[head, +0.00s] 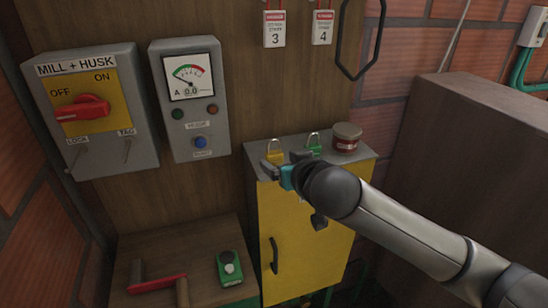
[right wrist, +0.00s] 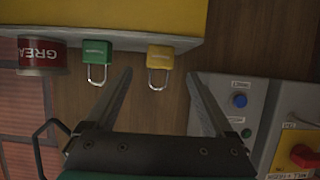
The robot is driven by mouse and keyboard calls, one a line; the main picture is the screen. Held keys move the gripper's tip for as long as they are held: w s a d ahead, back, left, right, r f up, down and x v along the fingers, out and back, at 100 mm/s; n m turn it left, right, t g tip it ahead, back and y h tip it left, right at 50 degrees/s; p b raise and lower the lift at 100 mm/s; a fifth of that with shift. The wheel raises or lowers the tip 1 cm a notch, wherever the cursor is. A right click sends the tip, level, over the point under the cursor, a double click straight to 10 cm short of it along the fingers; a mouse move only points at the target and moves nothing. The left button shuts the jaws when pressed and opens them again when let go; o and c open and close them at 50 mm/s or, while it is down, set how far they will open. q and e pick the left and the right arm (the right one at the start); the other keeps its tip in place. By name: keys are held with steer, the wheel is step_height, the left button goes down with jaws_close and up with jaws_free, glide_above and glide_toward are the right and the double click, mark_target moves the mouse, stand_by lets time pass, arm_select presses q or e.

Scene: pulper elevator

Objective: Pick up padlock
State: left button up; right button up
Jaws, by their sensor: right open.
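A yellow padlock (head: 275,157) stands upright on the grey top of the yellow cabinet, near its left end. A green padlock (head: 314,149) stands to the right of it. My right gripper (head: 284,164) is open and empty at the cabinet top's front edge, close in front of the yellow padlock. In the right wrist view, which is upside down, the yellow padlock (right wrist: 159,57) lines up between the open fingertips (right wrist: 160,73). It looks slightly beyond them, and I see no contact. The green padlock (right wrist: 97,52) lies outside the left finger there. My left gripper is not in view.
A red grease tin (head: 346,138) stands right of the green padlock. The yellow cabinet (head: 305,250) has a dark handle. Grey switch and meter boxes (head: 190,135) hang on the wooden wall to the left. A lower wooden surface (head: 200,262) holds a green device (head: 230,268) and a red-barred handle (head: 157,284).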

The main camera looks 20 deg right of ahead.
mark_target(276, 158)
steer(key=shift+x, duration=3)
steer(key=shift+s+f, duration=0.1)
jaws_close()
